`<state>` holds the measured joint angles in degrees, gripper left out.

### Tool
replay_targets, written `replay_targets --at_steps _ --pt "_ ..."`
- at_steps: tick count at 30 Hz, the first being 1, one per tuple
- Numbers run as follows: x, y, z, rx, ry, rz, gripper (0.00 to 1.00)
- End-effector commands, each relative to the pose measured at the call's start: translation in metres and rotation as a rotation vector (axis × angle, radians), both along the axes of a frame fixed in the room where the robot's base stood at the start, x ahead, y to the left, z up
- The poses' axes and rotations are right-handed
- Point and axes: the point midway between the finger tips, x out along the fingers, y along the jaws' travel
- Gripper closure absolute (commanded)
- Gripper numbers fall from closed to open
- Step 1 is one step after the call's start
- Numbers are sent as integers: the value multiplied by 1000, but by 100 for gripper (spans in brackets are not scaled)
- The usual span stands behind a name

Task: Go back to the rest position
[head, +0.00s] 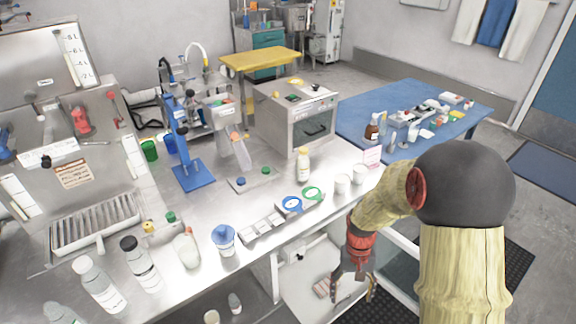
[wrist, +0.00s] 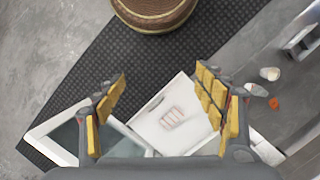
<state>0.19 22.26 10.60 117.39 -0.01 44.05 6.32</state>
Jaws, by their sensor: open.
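My gripper (head: 352,285) hangs in front of the bench's front edge in the head view, pointing down, beside the opened part under the bench. In the wrist view my gripper (wrist: 160,108) has its two yellow-padded fingers wide apart with nothing between them. Below the fingers lies a white open drawer (wrist: 150,125) with a small pale striped item (wrist: 172,117) in it. The drawer is apart from the fingertips. The same striped item shows in the head view (head: 322,288).
The steel bench (head: 270,190) holds bottles, a blue stand (head: 192,176), a grey oven-like box (head: 295,118) and white cups (head: 342,183). A blue table (head: 360,110) stands behind right. A dark mat (wrist: 130,60) covers the floor below my gripper.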

Motion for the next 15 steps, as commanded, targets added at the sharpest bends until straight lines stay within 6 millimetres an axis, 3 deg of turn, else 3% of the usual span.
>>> replay_targets --at_steps 1,6,15 --pt "-5 0 22 3 -24 13 30" --pt "-30 0 82 12 -87 59 30" --pt "-80 1 167 13 -233 107 30"
